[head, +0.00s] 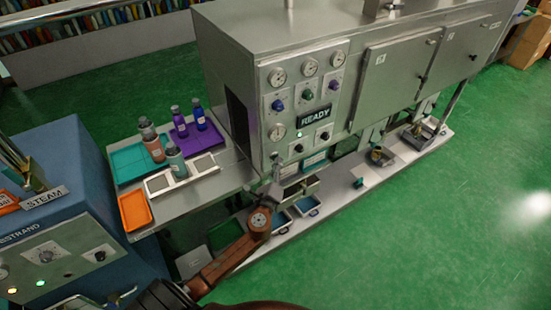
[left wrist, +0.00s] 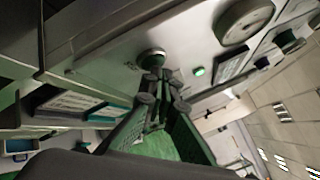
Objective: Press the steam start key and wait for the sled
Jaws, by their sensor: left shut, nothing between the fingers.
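The steel machine's control panel (head: 305,105) faces me, with gauges, knobs, small round keys and a lit READY display (head: 314,116). My left gripper (head: 275,170) is at the lower left corner of this panel, shut and empty. In the left wrist view, its closed fingertips (left wrist: 155,68) are at a round dark key (left wrist: 152,54); I cannot tell whether they press it. A green lamp (left wrist: 199,71) glows to its right. A pale sled-like carrier (head: 182,182) with grey pads sits on the side shelf, left of the machine's dark opening. My right gripper is not seen.
The shelf also holds a teal tray (head: 125,164), a purple tray, an orange tray (head: 135,209) and several bottles. A blue machine with a STEAM sign (head: 45,198) stands at left. A low ledge with bins runs under the steel machine. Green floor at right is clear.

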